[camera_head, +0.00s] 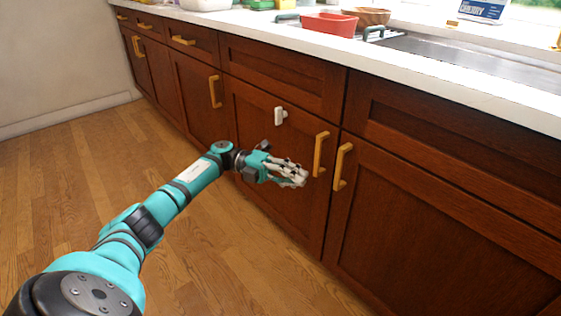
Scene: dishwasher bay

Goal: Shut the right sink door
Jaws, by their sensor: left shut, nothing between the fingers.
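The right sink door (440,235) is a dark brown panel at the lower right, below the sink. Its brass handle (342,166) is upright near its left edge. The door looks flush or nearly flush with the cabinet front; a small gap cannot be ruled out. The left sink door (270,155) beside it looks shut, with its own brass handle (320,154) near its right edge. My left gripper (303,178) is shut and empty in front of the left sink door, just left of that handle. My right gripper is not in view.
A white latch-like piece (280,116) sits on the left sink door. More drawers and doors with brass handles run to the left. The white counter (400,62) above carries a red basin (329,24) and a wooden bowl (367,16). The wooden floor (90,170) is clear.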

